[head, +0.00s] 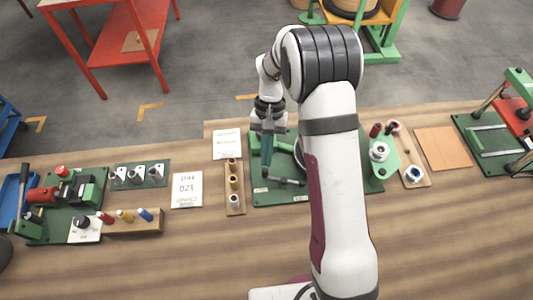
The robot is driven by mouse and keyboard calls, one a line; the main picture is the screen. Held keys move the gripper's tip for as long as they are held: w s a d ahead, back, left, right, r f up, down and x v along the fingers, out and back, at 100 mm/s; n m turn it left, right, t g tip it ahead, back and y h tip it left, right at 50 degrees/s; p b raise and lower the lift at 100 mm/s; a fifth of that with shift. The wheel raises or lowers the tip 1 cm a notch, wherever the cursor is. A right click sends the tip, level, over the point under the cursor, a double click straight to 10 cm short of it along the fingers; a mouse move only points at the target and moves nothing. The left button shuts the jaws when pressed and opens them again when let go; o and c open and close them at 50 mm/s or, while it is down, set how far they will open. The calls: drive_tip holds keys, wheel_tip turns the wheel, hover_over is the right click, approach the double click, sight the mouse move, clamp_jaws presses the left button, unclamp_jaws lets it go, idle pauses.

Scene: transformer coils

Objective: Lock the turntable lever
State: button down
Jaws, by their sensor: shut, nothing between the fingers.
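The turntable's green base plate (262,197) lies on the wooden bench near the middle of the head view. A grey round edge (298,155), probably the turntable disc, shows beside my arm, which hides most of it. A dark grey handle-like part (285,181) lies on the front left of the plate and may be the lever; I cannot tell its setting. My gripper (267,163) points down over the left part of the plate, close to a green block. It is shut and empty. Whether its tips touch anything is too small to tell.
A wooden strip with several small cylinders (234,203) stands left of the plate. White cards (187,190) and a green winding fixture (70,200) lie farther left. Right are a green spool stand (379,170) and a tan square (444,148). The front bench is clear.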

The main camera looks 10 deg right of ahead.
drive_tip(key=shift+s+a+n+h, duration=0.3)
drive_tip(key=shift+a+n, duration=0.05)
drive_tip(key=shift+n, duration=0.45)
drive_tip(key=shift+s+a+n, duration=0.15)
drive_tip(key=shift+n, duration=0.25)
drive_tip(key=n, duration=0.1)
drive_tip(key=s+n+h, duration=0.1)
drive_tip(key=n, duration=0.1)
drive_tip(key=shift+s+a+h, duration=0.25)
drive_tip(key=shift+a+h, duration=0.05)
drive_tip(key=shift+a, duration=0.1)
drive_tip(key=shift+s+a+n+t+h, duration=0.15)
drive_tip(key=shift+s+n+h, duration=0.4)
drive_tip(key=shift+n, duration=0.7)
drive_tip(key=shift+s+a+n+t+h, duration=0.2)
drive_tip(key=shift+s+n, duration=0.5)
drive_tip(key=shift+n, duration=0.55)
drive_tip(key=shift+d, duration=0.15)
drive_tip(key=w+a+r, duration=0.4)
drive_tip(key=w+r, duration=0.2)
drive_tip(key=r, duration=0.3)
drive_tip(key=shift+a+r, duration=0.15)
drive_tip(key=shift+a, duration=0.05)
